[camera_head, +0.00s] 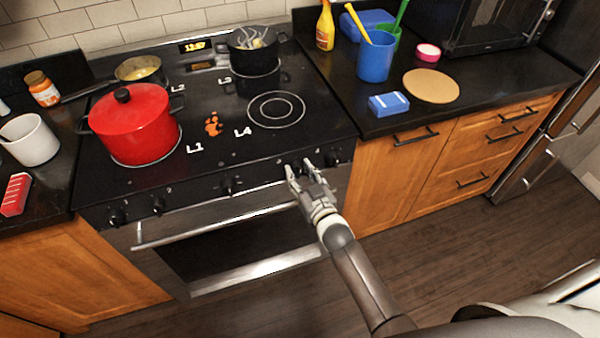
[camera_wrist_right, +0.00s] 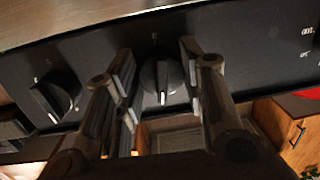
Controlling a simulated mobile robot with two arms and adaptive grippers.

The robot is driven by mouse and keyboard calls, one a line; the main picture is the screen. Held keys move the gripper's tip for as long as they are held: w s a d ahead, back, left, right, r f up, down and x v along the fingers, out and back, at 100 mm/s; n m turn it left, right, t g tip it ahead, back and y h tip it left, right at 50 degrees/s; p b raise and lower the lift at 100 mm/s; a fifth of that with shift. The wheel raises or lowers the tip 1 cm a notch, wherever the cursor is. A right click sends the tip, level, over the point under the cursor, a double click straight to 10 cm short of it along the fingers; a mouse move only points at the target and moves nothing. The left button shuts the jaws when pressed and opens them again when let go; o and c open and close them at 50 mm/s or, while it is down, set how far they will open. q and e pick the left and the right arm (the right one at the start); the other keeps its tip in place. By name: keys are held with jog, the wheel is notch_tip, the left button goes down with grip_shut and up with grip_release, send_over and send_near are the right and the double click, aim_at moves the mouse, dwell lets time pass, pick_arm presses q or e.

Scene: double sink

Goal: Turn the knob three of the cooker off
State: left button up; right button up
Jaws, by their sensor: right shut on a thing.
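The black cooker (camera_head: 220,100) stands in the middle of the head view, with a row of knobs along its front panel. My right gripper (camera_head: 303,174) is at the right part of this row. In the right wrist view, its fingers (camera_wrist_right: 158,85) sit on either side of a black knob (camera_wrist_right: 162,80), shut on it. The knob's pale pointer mark shows between the fingers. A neighbouring knob (camera_wrist_right: 55,98) is at the left of that view. In the head view, a free knob (camera_head: 332,158) is just right of the gripper. The knob numbers are too small to read. My left gripper is not in view.
A red pot (camera_head: 133,125), a small pan (camera_head: 140,72) and a black pot (camera_head: 253,52) stand on the cooktop. The oven handle (camera_head: 215,218) runs below the knobs. The right counter holds a blue cup (camera_head: 376,60) and a blue box (camera_head: 389,104).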

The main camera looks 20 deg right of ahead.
jog(key=shift+n, duration=0.9)
jog(key=o, duration=1)
jog(key=s+d+r, duration=0.1)
jog(key=s, duration=1.1)
